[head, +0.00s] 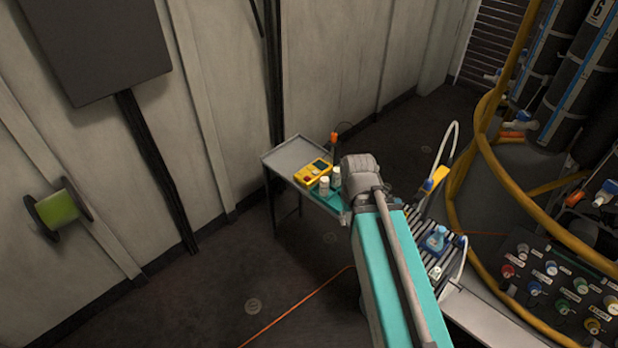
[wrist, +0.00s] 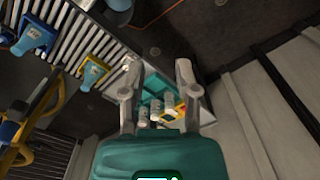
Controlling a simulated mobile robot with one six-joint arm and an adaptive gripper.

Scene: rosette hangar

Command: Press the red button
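A yellow box (head: 318,166) lies on a small grey side table (head: 287,157) in the head view. A small red spot, which looks like the red button (head: 307,179), is on its near left part. The yellow box also shows in the wrist view (wrist: 183,111), beyond my fingers and partly hidden by the right one; the button is too small to make out clearly there. In the head view my arm hides the gripper.
White bottles (head: 324,186) stand in a teal tray beside the yellow box. A panel (head: 540,300) with coloured knobs, one red, and thick yellow hoses is at right. Floor left of the table is mostly clear.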

